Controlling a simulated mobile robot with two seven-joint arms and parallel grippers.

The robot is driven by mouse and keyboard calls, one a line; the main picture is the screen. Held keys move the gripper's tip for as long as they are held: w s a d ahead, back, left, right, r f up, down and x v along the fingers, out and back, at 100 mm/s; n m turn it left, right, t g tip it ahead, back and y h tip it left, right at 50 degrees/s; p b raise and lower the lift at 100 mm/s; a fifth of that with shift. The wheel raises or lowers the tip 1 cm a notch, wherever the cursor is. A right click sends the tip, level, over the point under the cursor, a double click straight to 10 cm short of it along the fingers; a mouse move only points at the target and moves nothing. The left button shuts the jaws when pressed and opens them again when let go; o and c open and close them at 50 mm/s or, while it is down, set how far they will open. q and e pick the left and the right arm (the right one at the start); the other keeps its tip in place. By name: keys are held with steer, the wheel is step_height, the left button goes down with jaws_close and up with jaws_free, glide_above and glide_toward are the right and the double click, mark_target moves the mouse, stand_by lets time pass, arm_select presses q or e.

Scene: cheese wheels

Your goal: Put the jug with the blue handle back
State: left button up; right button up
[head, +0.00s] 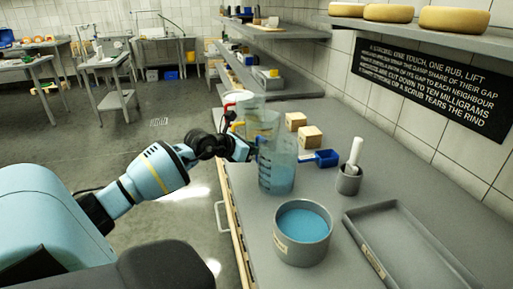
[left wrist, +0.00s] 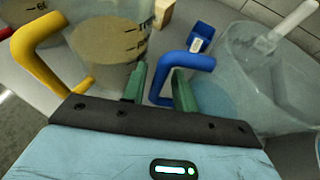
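The jug with the blue handle (head: 277,172) is clear and holds blue liquid. It appears to stand upright on the grey bench, near its left edge. In the left wrist view its blue handle (left wrist: 187,60) rises between my two green fingers, and the clear body (left wrist: 245,70) is to the right. My left gripper (head: 251,151) is at the jug's left side, and in the wrist view its fingers (left wrist: 159,90) stand apart around the handle, with gaps visible. A yellow-handled jug (head: 262,122) and a red-handled jug (head: 243,100) stand just behind. My right gripper is not in view.
A grey round pot of blue liquid (head: 303,222), an empty grey tray (head: 397,215), a mortar with white pestle (head: 349,181), a blue scoop (head: 327,158) and wooden blocks (head: 310,137) are on the bench. Cheese wheels (head: 388,13) sit on a wall shelf above.

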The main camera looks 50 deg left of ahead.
arm_select(q)
steer(key=shift+o, duration=0.2)
steer(key=shift+r, duration=0.15)
steer(key=shift+r, duration=0.1)
steer(key=shift+s+a+r, duration=0.1)
steer(key=shift+s, duration=0.55)
steer(key=d+p+v, duration=0.1)
steer(key=v, duration=0.9)
steer(key=shift+s+a+r, duration=0.2)
steer(key=shift+s+a, duration=0.05)
steer(key=shift+a, duration=0.3)
